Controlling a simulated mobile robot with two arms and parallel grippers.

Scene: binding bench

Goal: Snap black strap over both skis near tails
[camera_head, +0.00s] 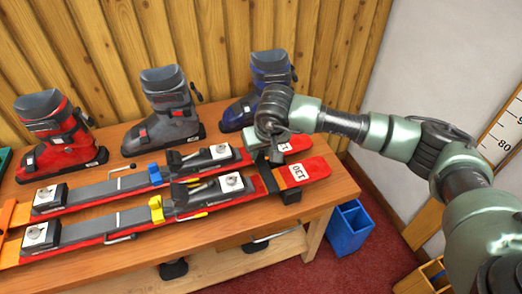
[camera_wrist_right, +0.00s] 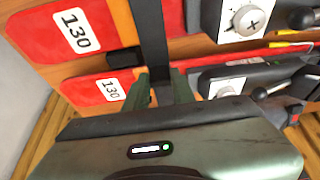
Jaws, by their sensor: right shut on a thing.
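Two red and black skis lie side by side on the bench, the near ski (camera_head: 312,169) and the far ski (camera_head: 297,144), with white 130 labels at their right ends. The same labelled ends show in the wrist view (camera_wrist_right: 88,30). A black strap (camera_head: 268,178) crosses the near ski left of its label and runs toward the far ski; it also shows in the wrist view (camera_wrist_right: 149,38). My right gripper (camera_head: 274,154) is over the far ski, shut on the strap between its green fingers (camera_wrist_right: 160,92). The gripper body hides the strap's far end. My left gripper is out of view.
Red (camera_head: 60,135), grey (camera_head: 165,110) and blue (camera_head: 262,90) boots stand behind the skis on the wooden bench (camera_head: 190,240). A blue bin (camera_head: 348,228) sits on the floor at right. A height scale (camera_head: 505,135) is on the right wall.

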